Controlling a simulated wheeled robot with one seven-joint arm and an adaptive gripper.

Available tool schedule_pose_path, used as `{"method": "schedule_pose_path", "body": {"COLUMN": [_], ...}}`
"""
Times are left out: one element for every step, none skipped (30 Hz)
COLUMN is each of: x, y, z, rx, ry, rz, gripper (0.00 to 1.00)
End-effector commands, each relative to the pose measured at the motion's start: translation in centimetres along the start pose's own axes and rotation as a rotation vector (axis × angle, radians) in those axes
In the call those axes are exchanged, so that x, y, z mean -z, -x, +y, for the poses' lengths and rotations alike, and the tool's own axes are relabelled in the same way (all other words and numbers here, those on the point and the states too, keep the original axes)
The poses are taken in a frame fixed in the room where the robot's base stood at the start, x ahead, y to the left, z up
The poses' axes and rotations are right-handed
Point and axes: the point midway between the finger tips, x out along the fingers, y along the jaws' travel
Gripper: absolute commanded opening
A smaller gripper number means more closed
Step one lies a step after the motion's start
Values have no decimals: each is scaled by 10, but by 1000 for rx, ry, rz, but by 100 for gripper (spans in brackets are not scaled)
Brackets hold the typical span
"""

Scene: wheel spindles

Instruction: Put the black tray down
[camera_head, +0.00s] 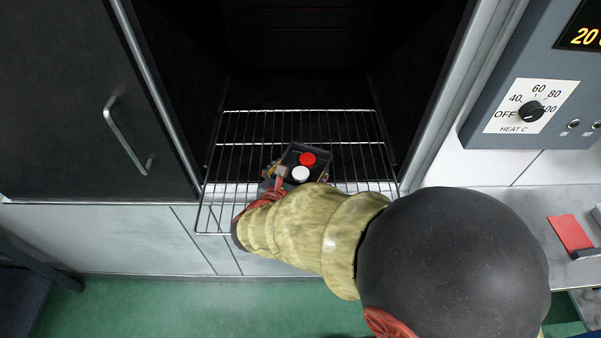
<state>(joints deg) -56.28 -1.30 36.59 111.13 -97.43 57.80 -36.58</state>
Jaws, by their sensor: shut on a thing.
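The small black tray (294,152) is at the opening of a dark oven-like chamber, over a wire rack. It carries a red round piece (307,159) and a white round piece (300,174). My gripper (272,181) is shut on the tray's near left side, partly hidden by my arm. Whether the tray touches the wire rack (240,150) cannot be told from this view.
The rack sticks out of the chamber towards me. A dark door with a handle (128,136) stands at left. A control panel with a heat knob (531,112) is at right, above a counter with a red item (570,233).

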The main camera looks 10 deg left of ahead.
Motion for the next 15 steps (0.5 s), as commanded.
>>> {"method": "schedule_pose_path", "body": {"x": [2,2,1,1,1,1,1,1,2,3,4,5,5,4,4], "y": [-1,-1,-1,-1,-1,0,0,-1,-1,-1,-2,-2,-2,-2,-2], "z": [1,1,1,1,1,1,0,1,0,0,0,0,0,0,0], "rx": [-1,-1,-1,-1,-1,-1,-1,-1,-1,-1,-1,-1,0,0,0], "ry": [-2,-3,-3,-3,-3,-3,-3,-3,-3,-3,-3,-3,-2,-2,-2], "rz": [-2,-2,-2,-2,-2,-2,-2,-2,-2,-2,-2,-2,-1,-1,-1], "gripper": [63,63,63,63,63,63,63,63,63,63,63,63,92,94,96]}}
